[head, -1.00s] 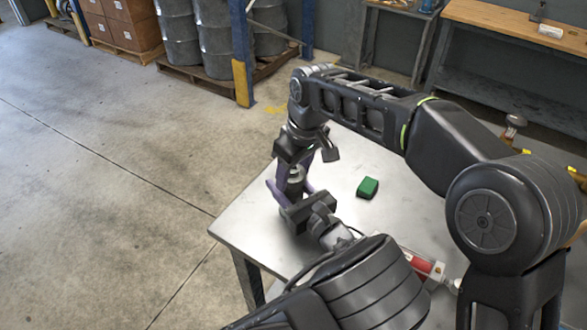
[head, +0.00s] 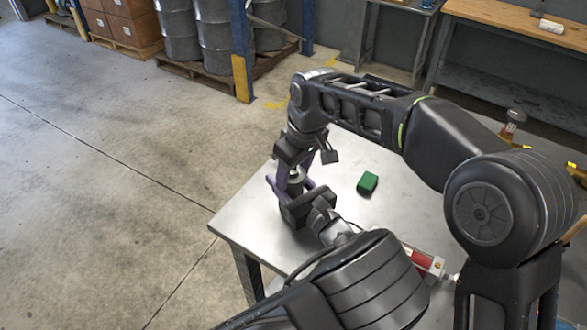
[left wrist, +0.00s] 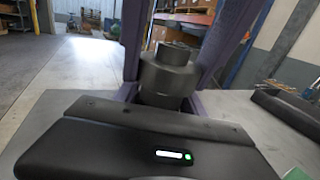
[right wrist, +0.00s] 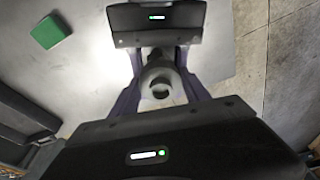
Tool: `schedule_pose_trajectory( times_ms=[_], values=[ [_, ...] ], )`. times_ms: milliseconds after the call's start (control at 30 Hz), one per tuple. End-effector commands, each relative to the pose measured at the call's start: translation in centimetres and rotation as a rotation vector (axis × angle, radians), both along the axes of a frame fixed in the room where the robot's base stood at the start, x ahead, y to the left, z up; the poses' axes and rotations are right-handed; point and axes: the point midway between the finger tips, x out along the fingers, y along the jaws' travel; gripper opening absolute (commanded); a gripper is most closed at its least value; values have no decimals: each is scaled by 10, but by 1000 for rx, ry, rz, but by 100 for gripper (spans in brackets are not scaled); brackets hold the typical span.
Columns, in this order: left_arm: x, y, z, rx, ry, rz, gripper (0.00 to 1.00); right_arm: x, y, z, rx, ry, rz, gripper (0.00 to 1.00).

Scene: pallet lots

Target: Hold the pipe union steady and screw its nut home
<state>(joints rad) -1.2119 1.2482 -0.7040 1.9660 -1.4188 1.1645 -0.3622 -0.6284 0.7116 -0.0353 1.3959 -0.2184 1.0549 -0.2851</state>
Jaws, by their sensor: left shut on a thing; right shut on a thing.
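The pipe union (left wrist: 167,80) is a grey metal cylinder with a narrower upper part, standing upright between purple fingers in the left wrist view. In the right wrist view its round end with a dark bore (right wrist: 160,86) shows between the fingers. In the head view it is small and partly hidden (head: 296,178). My left gripper (head: 289,187) is shut on the union's body from the side, low over the table corner. My right gripper (head: 303,167) comes from above and is shut on the upper part, the nut. The thread between nut and body cannot be made out.
The metal table (head: 262,225) carries a green block (head: 367,183) right of the grippers and a red-and-white item (head: 420,260) near my left arm. The table's left edge is close to the grippers. Drums on a pallet (head: 215,40) and a wooden bench (head: 520,25) stand behind.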

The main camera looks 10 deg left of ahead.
Motion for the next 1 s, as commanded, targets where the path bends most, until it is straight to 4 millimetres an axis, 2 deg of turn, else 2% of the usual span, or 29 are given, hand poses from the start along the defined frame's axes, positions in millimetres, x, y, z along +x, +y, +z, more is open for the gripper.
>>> schedule_pose_trajectory(
  times_ms=[1000],
  values=[
    [0, 0, 0, 0, 0, -1, 0, 0, 0, -5, 0, 0, 0, 0]
  ],
)
